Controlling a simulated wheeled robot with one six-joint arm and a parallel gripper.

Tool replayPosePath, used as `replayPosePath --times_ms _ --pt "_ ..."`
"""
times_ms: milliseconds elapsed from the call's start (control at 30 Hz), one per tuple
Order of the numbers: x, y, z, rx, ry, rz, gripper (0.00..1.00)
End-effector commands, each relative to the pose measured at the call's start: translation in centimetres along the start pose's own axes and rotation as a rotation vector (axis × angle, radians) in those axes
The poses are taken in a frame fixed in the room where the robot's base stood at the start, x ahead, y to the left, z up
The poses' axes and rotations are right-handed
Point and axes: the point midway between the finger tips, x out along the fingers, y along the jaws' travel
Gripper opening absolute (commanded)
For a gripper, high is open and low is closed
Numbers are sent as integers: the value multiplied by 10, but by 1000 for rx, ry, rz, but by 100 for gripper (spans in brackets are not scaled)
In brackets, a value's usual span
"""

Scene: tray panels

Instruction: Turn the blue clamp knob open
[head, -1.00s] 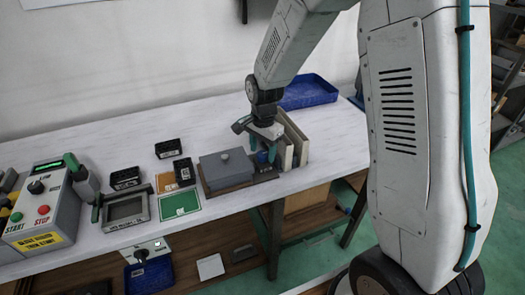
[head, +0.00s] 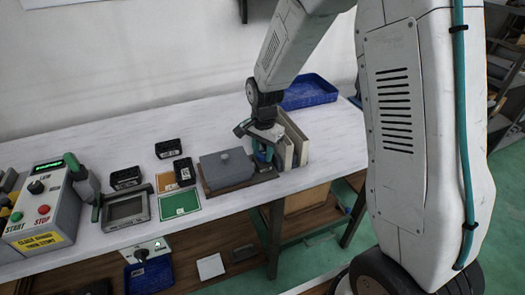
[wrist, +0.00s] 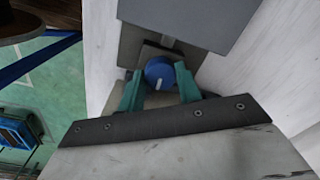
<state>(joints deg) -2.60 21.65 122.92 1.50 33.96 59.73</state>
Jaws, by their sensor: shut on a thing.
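The blue clamp knob (wrist: 160,72) is round, with a short white mark at its lower edge in the wrist view. It sits at the end of a grey box fixture (head: 226,165) on a dark base plate (head: 233,186). My gripper (wrist: 159,69) has its two teal fingers on either side of the knob, shut on it. In the head view my gripper (head: 264,151) points down at the right end of the fixture, and its fingers mostly hide the knob there.
Upright pale panels (head: 295,138) stand close to the right of my gripper. A blue tray (head: 308,92) lies behind on the white bench. Black parts (head: 126,178), a green card (head: 180,203) and a control box (head: 43,205) are at left. Bench behind the fixture is clear.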

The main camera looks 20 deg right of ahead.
Motion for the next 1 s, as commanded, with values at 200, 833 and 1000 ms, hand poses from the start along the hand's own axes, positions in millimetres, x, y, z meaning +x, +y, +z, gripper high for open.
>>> replayPosePath --times_ms 200,833,1000 --pt "-1 -1 -1 -153 -4 -2 11" --pt "-1 -2 -1 -749 -20 -3 11" --pt "-1 -2 -1 -911 -24 -3 11"
